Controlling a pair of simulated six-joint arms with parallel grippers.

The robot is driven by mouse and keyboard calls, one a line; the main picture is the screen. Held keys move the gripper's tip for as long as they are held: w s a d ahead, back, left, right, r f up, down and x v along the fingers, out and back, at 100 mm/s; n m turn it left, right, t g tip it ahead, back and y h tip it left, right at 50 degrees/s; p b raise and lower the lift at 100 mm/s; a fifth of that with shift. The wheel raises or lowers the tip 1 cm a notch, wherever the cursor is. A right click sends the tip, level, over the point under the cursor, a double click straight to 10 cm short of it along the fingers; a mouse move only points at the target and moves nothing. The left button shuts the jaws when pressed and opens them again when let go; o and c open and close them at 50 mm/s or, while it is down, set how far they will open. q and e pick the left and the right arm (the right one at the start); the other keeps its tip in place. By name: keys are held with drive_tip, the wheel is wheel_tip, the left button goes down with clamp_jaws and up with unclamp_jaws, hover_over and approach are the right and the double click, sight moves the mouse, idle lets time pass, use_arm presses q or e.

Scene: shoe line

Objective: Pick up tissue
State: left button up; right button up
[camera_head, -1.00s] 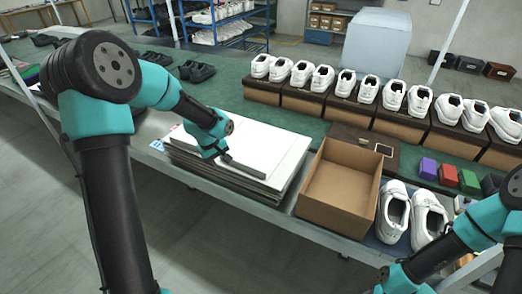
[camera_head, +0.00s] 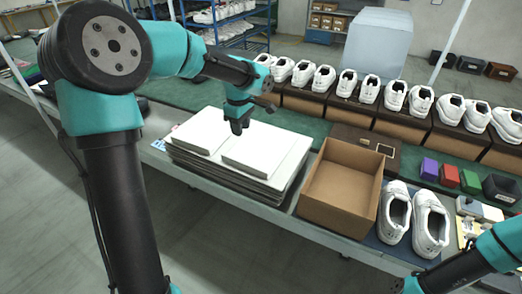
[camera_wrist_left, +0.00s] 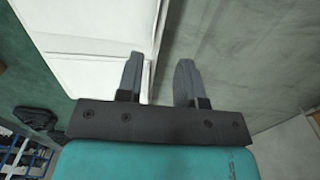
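The tissue appears as white sheets on a pile at the left of the bench: a right-hand sheet (camera_head: 268,149) and a left-hand sheet (camera_head: 200,131) lie side by side. My left gripper (camera_head: 237,127) points down above the pile, near the seam between the two sheets. In the left wrist view the fingers (camera_wrist_left: 159,78) are apart with nothing between them. That view shows a white sheet (camera_wrist_left: 85,60) up to the left finger and grey floor beyond.
An open, empty cardboard box (camera_head: 341,188) stands right of the pile. A pair of white shoes (camera_head: 430,222) sits beside it. A row of boxes topped with white shoes (camera_head: 346,82) runs behind. Small coloured blocks (camera_head: 449,175) lie at the right.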

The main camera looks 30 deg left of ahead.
use_arm(q)
wheel_tip(320, 180, down, 12)
drive_tip(key=shift+f, duration=0.1)
idle(0.5)
drive_tip(key=shift+w+f, duration=0.1)
drive_tip(key=shift+f, duration=2.5)
clamp_jaws()
